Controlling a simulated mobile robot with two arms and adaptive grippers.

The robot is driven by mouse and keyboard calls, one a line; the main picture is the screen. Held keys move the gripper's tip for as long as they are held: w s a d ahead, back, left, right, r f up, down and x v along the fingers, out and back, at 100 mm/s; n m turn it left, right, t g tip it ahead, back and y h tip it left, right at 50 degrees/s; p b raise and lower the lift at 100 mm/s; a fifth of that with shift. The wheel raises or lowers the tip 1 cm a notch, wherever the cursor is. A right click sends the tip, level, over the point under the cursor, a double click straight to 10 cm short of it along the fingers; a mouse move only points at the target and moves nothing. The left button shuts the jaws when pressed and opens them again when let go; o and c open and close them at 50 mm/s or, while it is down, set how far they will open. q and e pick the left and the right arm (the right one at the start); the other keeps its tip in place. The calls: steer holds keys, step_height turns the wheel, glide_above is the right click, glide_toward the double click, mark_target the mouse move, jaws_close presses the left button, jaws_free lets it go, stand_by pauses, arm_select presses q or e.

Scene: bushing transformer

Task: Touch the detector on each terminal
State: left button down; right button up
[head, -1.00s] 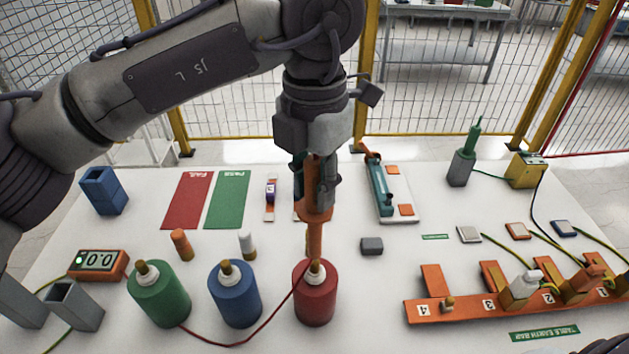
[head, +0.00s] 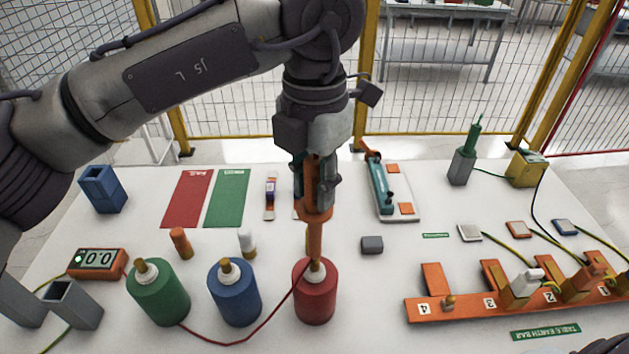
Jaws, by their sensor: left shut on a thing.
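My left gripper (head: 314,200) points straight down and is shut on an orange detector (head: 315,238), a rod held upright. The detector's lower tip is at the brass terminal (head: 316,268) on top of the red bushing (head: 315,297); it appears to touch it, though the exact contact is hard to see. The blue bushing (head: 235,298) with its terminal (head: 230,268) stands to the left. The green bushing (head: 158,298) with its terminal (head: 145,269) stands further left. Both those terminals are clear of the gripper. My right gripper is not in view.
A meter reading 0.0 (head: 97,263) stands at left. Red (head: 186,198) and green (head: 227,198) mats lie behind the bushings. An orange earth bar (head: 470,306) with clamps is at right. A red cable (head: 250,336) runs along the front. A grey block (head: 372,244) lies right of the detector.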

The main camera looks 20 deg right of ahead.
arm_select(q)
steer(key=shift+r, duration=0.1)
steer(key=shift+r+p, duration=3.1)
steer(key=shift+r, duration=1.85)
